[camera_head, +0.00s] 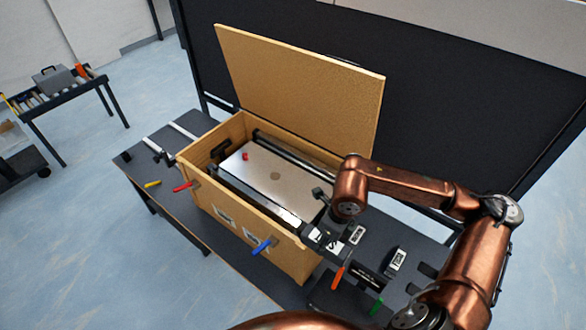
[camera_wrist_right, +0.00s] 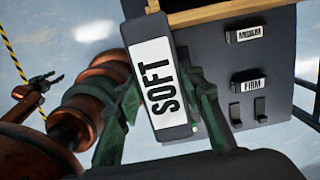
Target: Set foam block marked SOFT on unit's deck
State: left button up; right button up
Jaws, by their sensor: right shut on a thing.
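The foam block marked SOFT (camera_wrist_right: 157,75) is dark with a white label and stands out large in the right wrist view. My right gripper (camera_wrist_right: 165,105) is shut on it, a green-grey finger at each side. In the head view my right gripper (camera_head: 326,228) is above the near right end of the open wooden crate, beside the unit. The unit's deck (camera_head: 290,183) is a flat silver plate inside the crate, with a small red piece and a round mark on it. A dark gripper, apparently my left (camera_wrist_right: 40,92), shows small in the wrist view; its jaws are unclear.
The wooden crate (camera_head: 240,222) has its lid (camera_head: 300,85) raised behind. Blocks marked MEDIUM (camera_wrist_right: 245,34) and FIRM (camera_wrist_right: 249,86) lie on the dark table (camera_head: 225,258) right of the crate. Red and blue handles stick out from the crate's front.

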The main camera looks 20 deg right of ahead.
aim_at(299, 179)
jog(key=i, duration=0.95)
